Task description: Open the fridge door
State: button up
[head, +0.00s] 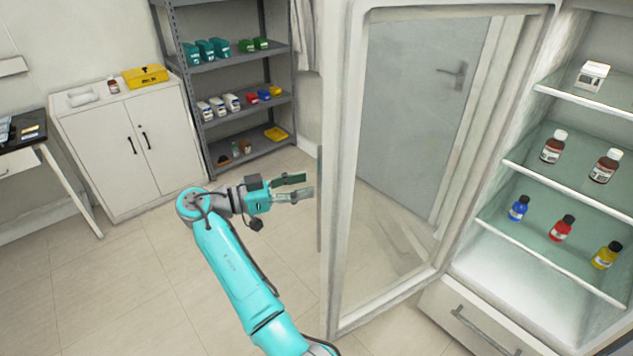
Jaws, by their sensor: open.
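The fridge door (343,180) stands swung open, with a white frame around a clear glass pane. Its long vertical handle (320,200) shows on the door's left side. The fridge interior (480,258) is exposed at the right, with bottles on glass shelves. My gripper (308,186) is open and empty, just left of the door handle, with its fingertips pointing right towards it. From this view I cannot tell whether the fingertips touch the handle.
A grey shelf rack (202,128) with boxes and bottles stands at the back. A white cabinet (130,150) with a yellow box (145,76) on top is at the left. A drawer (470,318) sits below the fridge compartment. The tiled floor at left is clear.

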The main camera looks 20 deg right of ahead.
jog(key=a, duration=0.6)
jog(key=shift+a, duration=0.3)
